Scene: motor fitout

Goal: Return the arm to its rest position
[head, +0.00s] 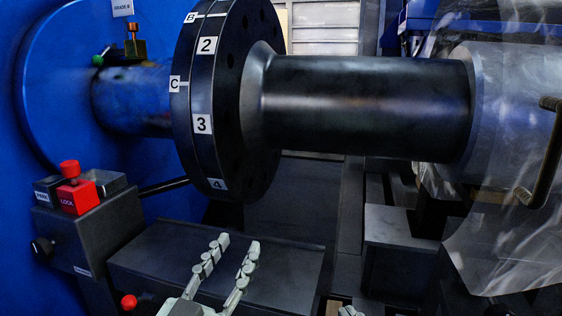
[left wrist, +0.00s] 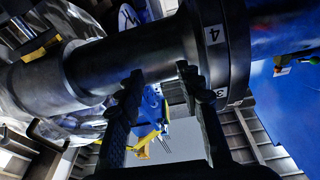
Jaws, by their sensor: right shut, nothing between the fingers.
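My left gripper (head: 238,244) reaches up from the bottom of the head view, over a dark flat tray (head: 275,262). Its two grey fingers stand apart with nothing between them. In the left wrist view the same gripper (left wrist: 160,74) shows as two dark fingers spread apart below the dark shaft (left wrist: 135,52); I cannot tell whether they touch it. Only the tips of my right gripper (head: 348,311) show at the bottom edge of the head view; they are together and hold nothing visible.
A black numbered flange (head: 228,100) and thick shaft (head: 365,100) span the view above the tray. A blue housing (head: 50,110) stands left, with a red LOCK block (head: 78,195) in front. Clear plastic sheeting (head: 500,220) with a bar handle (head: 543,150) hangs right.

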